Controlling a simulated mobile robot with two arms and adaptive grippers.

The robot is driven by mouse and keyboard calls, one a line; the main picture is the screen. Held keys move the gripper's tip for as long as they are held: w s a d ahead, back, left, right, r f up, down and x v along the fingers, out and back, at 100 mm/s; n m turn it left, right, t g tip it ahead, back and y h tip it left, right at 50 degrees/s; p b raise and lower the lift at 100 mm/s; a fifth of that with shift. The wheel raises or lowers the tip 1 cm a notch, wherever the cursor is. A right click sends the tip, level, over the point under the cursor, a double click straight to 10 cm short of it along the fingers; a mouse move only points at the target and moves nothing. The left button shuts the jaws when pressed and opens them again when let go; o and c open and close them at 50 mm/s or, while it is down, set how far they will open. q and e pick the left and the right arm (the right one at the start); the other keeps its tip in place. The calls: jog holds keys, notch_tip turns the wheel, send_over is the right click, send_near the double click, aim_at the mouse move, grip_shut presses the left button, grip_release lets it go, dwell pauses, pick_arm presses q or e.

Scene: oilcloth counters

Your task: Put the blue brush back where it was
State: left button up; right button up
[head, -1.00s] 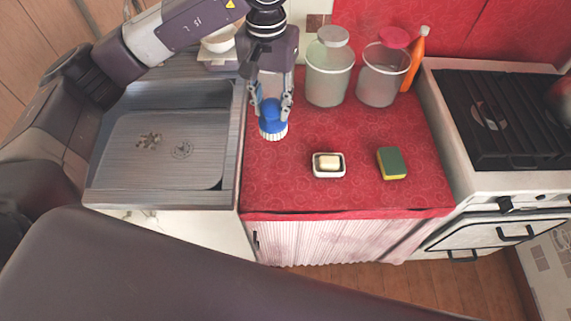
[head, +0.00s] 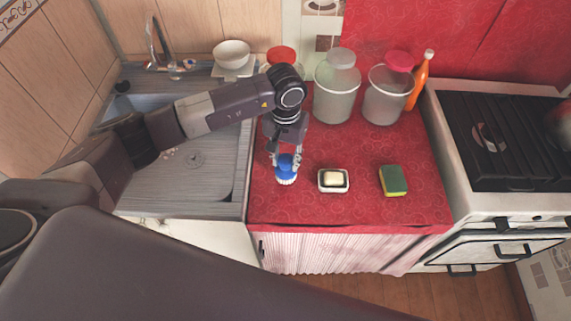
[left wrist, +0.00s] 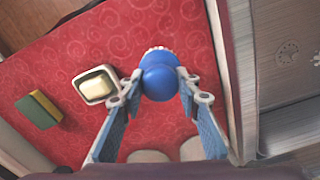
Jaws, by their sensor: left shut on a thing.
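The blue brush (head: 286,170) has a rounded blue handle and pale bristles. My left gripper (head: 286,157) is shut on its handle, bristles downward, over the left part of the red counter, just left of the soap dish. In the left wrist view the blue handle (left wrist: 160,80) is between the two fingertips, with a little of the pale bristles showing beyond it. I cannot tell whether the bristles touch the counter. My right gripper is not in view.
The soap dish (head: 333,181) with soap and a green-yellow sponge (head: 393,181) lie to the right on the red counter (head: 350,210). Two lidded containers (head: 337,88) (head: 386,95) and an orange bottle (head: 419,82) stand behind. The sink (head: 205,180) is left, the stove (head: 505,130) right.

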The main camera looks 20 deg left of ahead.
aim_at(286, 168)
pick_arm(q)
notch_tip(286, 168, down, 4)
jog(key=shift+r+p, duration=0.2)
jog(key=shift+p, duration=0.3)
jog(key=shift+f, duration=0.25)
jog(key=shift+f, duration=0.15)
jog(key=o, duration=1.1)
